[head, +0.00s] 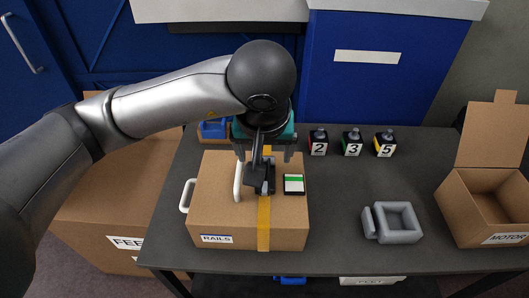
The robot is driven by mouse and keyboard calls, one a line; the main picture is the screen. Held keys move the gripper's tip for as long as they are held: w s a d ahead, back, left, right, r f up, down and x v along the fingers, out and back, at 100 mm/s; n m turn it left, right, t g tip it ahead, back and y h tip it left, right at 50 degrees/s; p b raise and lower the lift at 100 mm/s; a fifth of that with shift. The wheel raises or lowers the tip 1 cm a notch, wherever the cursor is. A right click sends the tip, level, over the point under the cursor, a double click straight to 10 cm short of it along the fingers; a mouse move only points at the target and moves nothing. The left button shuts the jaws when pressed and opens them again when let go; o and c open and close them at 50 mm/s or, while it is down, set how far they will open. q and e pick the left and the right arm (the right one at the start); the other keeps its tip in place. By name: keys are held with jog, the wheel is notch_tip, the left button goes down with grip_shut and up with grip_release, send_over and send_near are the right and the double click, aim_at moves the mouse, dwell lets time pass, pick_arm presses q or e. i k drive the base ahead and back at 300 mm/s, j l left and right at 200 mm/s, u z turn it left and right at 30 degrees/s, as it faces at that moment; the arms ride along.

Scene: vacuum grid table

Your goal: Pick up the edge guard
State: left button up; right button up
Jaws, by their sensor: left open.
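My left gripper (265,155) hangs over the cardboard box (212,222) labelled RAILS, its fingers apart. A small dark grey piece (262,180) shows below and between the fingers, over the yellow tape (264,225) on the box top. It may be the edge guard, but I cannot tell for sure, nor whether the fingers touch it. A white bar (238,181) is just left of it, and a small green, white and black block (294,184) is to its right. My right gripper is not in view.
Small black blocks numbered 2 (319,142), 3 (352,143) and 5 (385,144) stand at the back of the dark table (335,190). A grey square holder (398,223) and an open MOTOR box (488,205) are at right. The table's middle is clear.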

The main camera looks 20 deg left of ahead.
aim_at(216, 131)
jog(key=j+z, duration=0.3)
jog(key=k+j+z, duration=0.1)
jog(key=j+z, duration=0.2)
jog(key=j, duration=0.2)
jog(key=k+j+z, duration=0.1)
jog(key=j+z, duration=0.2)
jog(key=k+j+z, duration=0.15)
jog(key=j+z, duration=0.15)
jog(key=j, duration=0.1)
